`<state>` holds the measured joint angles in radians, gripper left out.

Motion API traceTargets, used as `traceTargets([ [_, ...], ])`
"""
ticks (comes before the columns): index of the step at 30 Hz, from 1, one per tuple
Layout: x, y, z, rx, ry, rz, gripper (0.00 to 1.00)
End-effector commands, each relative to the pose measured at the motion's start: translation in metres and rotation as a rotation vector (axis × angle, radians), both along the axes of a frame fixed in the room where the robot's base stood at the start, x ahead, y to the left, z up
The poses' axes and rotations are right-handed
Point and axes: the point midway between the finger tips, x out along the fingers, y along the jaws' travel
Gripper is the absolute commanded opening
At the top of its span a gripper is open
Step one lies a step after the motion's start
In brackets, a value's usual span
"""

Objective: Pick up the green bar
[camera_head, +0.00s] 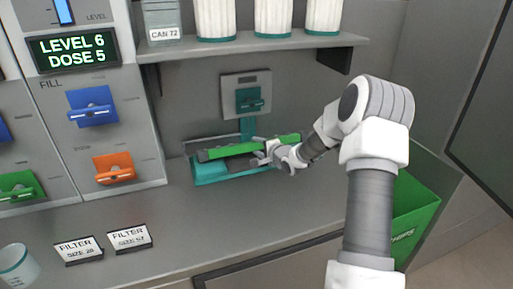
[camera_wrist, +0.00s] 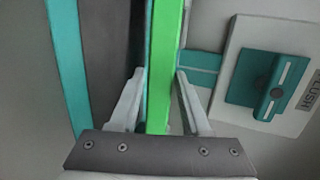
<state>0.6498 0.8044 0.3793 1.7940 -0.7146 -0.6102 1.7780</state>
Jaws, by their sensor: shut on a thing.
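The green bar (camera_head: 232,149) is long and thin and lies above a teal tray (camera_head: 215,177) against the back wall. My gripper (camera_head: 262,153) is at the bar's right part in the head view. In the wrist view the bar (camera_wrist: 162,62) runs between the two fingers of my gripper (camera_wrist: 158,92), which are shut on it. I cannot tell whether the bar still touches the tray. A dark grey strip lies beside the bar in the tray.
A teal flush lever (camera_head: 250,99) is on the wall above the tray. A shelf (camera_head: 260,46) with white canisters overhangs it. Filter signs (camera_head: 130,237) stand on the counter at the left. A green bin (camera_head: 412,215) is at the right. The middle of the counter is clear.

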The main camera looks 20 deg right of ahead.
Motion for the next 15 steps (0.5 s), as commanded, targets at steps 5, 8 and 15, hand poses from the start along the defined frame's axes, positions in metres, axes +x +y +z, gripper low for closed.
traceTargets([
  [5,-0.004,0.0,-0.004,0.002,0.02,-0.002,0.0],
  [8,-0.004,-0.001,0.006,0.002,0.019,-0.002,0.0],
  [15,-0.006,-0.01,0.045,0.002,0.011,-0.006,0.0],
])
